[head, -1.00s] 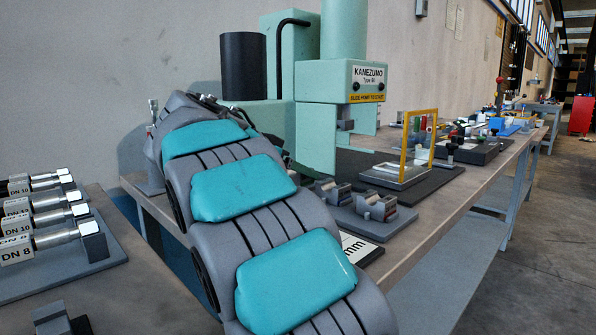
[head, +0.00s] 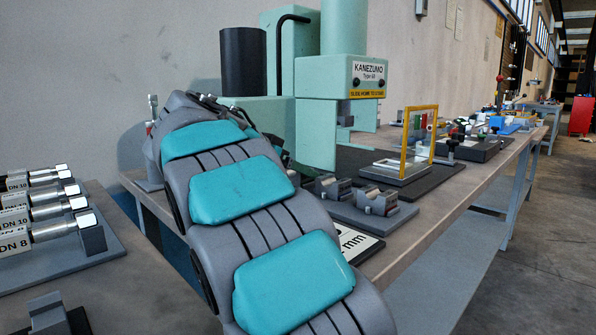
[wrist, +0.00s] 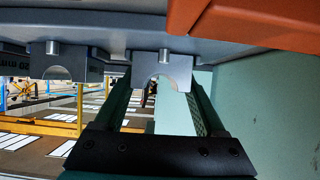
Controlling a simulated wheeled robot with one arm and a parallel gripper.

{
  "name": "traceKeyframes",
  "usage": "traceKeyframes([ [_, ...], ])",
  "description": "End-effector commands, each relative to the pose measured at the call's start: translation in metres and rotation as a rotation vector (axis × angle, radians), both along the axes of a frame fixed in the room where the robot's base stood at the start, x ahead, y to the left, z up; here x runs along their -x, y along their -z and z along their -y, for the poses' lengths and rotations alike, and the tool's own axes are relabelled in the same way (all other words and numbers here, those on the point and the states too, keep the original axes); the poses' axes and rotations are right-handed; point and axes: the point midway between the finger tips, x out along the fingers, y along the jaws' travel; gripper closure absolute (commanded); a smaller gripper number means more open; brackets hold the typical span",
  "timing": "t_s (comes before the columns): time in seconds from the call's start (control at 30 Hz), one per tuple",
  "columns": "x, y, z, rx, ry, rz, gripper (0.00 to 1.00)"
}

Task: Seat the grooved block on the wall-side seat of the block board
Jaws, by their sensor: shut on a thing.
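The grey block board (head: 365,217) lies on the bench beside the green press. Two grooved blocks show on it in the head view: a wall-side one (head: 333,188) and an aisle-side one (head: 378,201). In the wrist view, which looks upside down, my gripper (wrist: 161,82) is shut on a grey block with a round groove (wrist: 145,68). It lies against or very near the grey board (wrist: 110,30); I cannot tell whether it is fully seated. Another grooved block (wrist: 65,68) sits to its left.
The green press (head: 318,120) stands close by; pale green also fills the wrist view's right side. An orange-red part (wrist: 245,22) is close to the wrist camera. A yellow frame (head: 405,140) stands beyond the board. A rack of DN-labelled plugs (head: 75,258) is at left.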

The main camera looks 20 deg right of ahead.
Motion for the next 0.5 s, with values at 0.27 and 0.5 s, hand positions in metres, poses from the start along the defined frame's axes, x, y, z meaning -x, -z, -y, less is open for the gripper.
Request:
traceKeyframes([
  [0.27,0.0000,-0.0002,0.0000,0.001,0.000,0.000,0.02],
  [0.5,-0.0001,0.0004,-0.0001,-0.001,0.000,0.000,0.00],
])
